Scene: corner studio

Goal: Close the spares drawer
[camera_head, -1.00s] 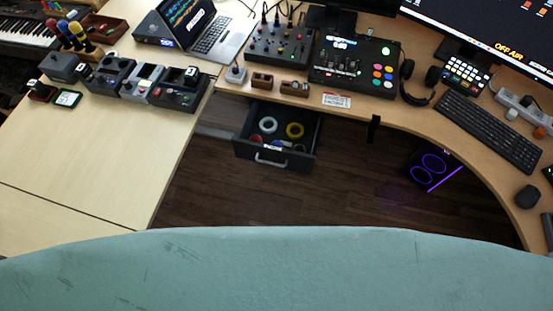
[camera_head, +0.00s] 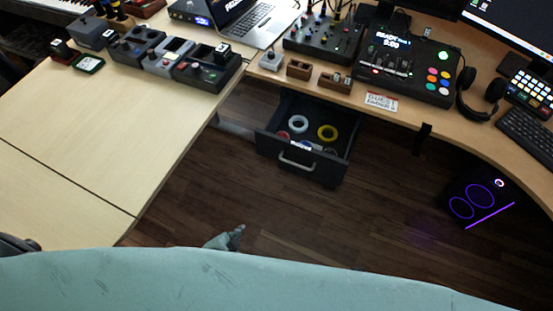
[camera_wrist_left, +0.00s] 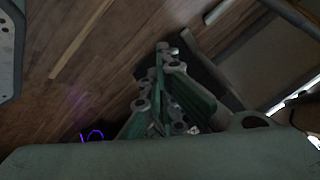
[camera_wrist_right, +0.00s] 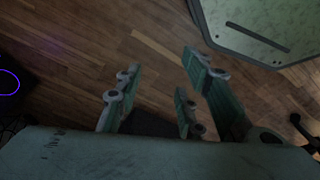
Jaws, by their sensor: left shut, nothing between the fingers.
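The spares drawer (camera_head: 275,148) stands pulled out below the wooden desk, with its grey bar handle (camera_head: 296,163) on the dark front. Rolls of tape lie inside, among them a white ring (camera_head: 298,124) and a yellow ring (camera_head: 327,132). The tip of my left gripper (camera_head: 238,231) shows above my teal body edge, below and left of the drawer front and apart from it in the picture. In the left wrist view its fingers (camera_wrist_left: 163,55) are together and empty. My right gripper (camera_wrist_right: 160,70) is open and empty over the floor, outside the head view.
The dark wood floor (camera_head: 330,215) in front is clear. A computer case with purple lights (camera_head: 482,200) stands under the desk at right. Mixers, small boxes and pedals stand on the tabletops.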

